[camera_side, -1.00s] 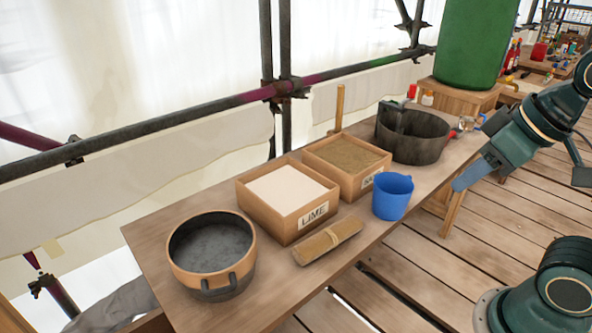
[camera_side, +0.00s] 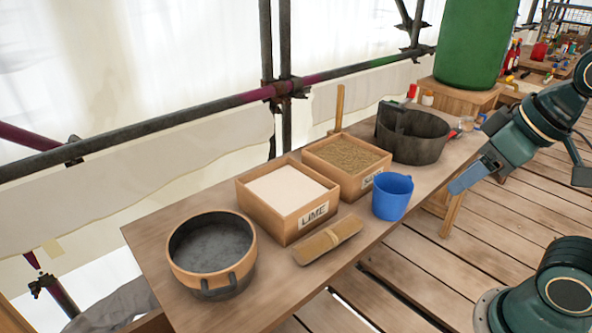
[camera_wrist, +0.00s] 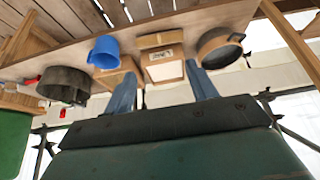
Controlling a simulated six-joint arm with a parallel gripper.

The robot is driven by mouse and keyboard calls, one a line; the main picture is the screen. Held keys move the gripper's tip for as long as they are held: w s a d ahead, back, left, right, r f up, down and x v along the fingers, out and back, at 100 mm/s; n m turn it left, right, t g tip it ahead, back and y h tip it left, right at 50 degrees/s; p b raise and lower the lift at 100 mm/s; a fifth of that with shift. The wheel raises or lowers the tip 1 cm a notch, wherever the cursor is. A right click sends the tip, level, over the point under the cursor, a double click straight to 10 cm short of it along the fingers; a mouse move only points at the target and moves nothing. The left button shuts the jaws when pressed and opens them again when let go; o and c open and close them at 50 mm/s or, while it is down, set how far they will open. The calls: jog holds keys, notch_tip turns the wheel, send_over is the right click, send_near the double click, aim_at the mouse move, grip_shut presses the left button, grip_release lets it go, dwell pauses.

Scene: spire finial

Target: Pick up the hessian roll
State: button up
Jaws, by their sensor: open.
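The hessian roll (camera_side: 328,240) is a tan, tied roll lying on the wooden bench near its front edge, just in front of the LIME box (camera_side: 289,201). In the wrist view, the roll (camera_wrist: 162,39) lies beyond the fingertips, beside the lime box. My gripper (camera_side: 462,184) is off the bench's front edge, to the right of the roll and apart from it. In the wrist view, my gripper (camera_wrist: 160,72) shows two blue fingers spread wide with nothing between them.
A blue cup (camera_side: 392,197) stands right of the roll. A sand-filled box (camera_side: 345,168) is behind it. A dark round pan (camera_side: 212,250) stands at the left, and a large dark tub (camera_side: 418,140) at the far right. Bare bench (camera_side: 290,290) lies left-front of the roll.

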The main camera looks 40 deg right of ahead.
jog(key=o, duration=0.3)
jog(key=shift+o, duration=0.2)
jog(key=n+g+y, duration=0.5)
jog(key=n, duration=1.2)
send_over(332, 232)
jog(key=d, duration=0.5)
notch_tip(332, 232, down, 24)
jog(key=r, duration=0.1)
jog(key=shift+s+d+x, duration=0.15)
jog(key=shift+s+x, duration=0.05)
jog(key=shift+x, duration=2)
jog(key=shift+s+d+x, duration=0.1)
jog(key=shift+s+x, duration=0.05)
jog(key=shift+x, duration=2.05)
jog(key=shift+f, duration=0.2)
